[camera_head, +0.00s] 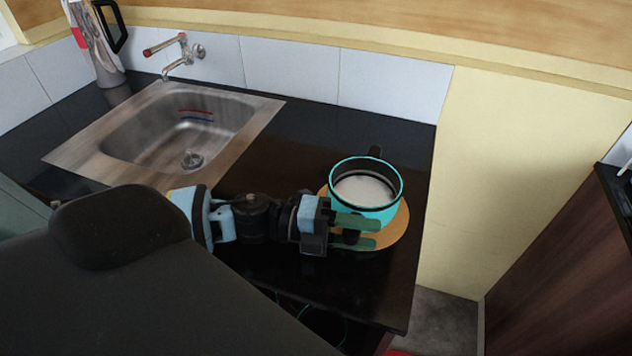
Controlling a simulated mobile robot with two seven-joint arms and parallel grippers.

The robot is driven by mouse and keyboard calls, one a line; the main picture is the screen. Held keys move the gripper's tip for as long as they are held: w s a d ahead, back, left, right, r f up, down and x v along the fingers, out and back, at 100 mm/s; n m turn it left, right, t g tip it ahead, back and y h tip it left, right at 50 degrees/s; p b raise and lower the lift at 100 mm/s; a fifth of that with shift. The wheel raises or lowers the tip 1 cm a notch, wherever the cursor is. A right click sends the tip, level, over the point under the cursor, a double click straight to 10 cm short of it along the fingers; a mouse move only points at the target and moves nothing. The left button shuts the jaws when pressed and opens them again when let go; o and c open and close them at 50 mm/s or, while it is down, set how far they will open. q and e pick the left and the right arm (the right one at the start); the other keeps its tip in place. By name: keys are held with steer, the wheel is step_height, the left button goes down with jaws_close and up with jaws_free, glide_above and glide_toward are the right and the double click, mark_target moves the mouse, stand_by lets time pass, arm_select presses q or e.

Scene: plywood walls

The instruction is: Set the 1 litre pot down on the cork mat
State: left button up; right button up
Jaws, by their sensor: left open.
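The pot (381,213) is turquoise with a black band and a pale inside, and stands upright over the round cork mat (394,234). It looks to rest on the mat, whose rim shows around it at the left, front and right. My left gripper (368,232) reaches in from the left at the pot's front side. Its green fingers are open, one above and one below the front handle part, with a gap between them. My right gripper is not in view.
A steel sink (178,135) with a tap (180,57) is set in the black counter (290,150) at the left. A tall jug (95,45) stands at the back left corner. The counter's right edge is close to the mat. Counter between sink and pot is clear.

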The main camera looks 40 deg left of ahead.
arm_select(q)
steer(key=shift+s+a+f, duration=0.15)
steer(key=shift+s+a, duration=0.05)
steer(key=shift+a, duration=0.25)
steer(key=b+v, duration=0.1)
steer(key=v, duration=0.3)
steer(key=shift+s+a, duration=0.1)
steer(key=shift+s, duration=0.05)
steer(key=v, duration=0.4)
steer(key=shift+a, duration=0.25)
steer(key=shift+s+a, duration=0.3)
steer(key=shift+a, duration=0.3)
steer(key=shift+s+a+p, duration=0.2)
steer(key=shift+a+p, duration=0.1)
steer(key=shift+a, duration=0.05)
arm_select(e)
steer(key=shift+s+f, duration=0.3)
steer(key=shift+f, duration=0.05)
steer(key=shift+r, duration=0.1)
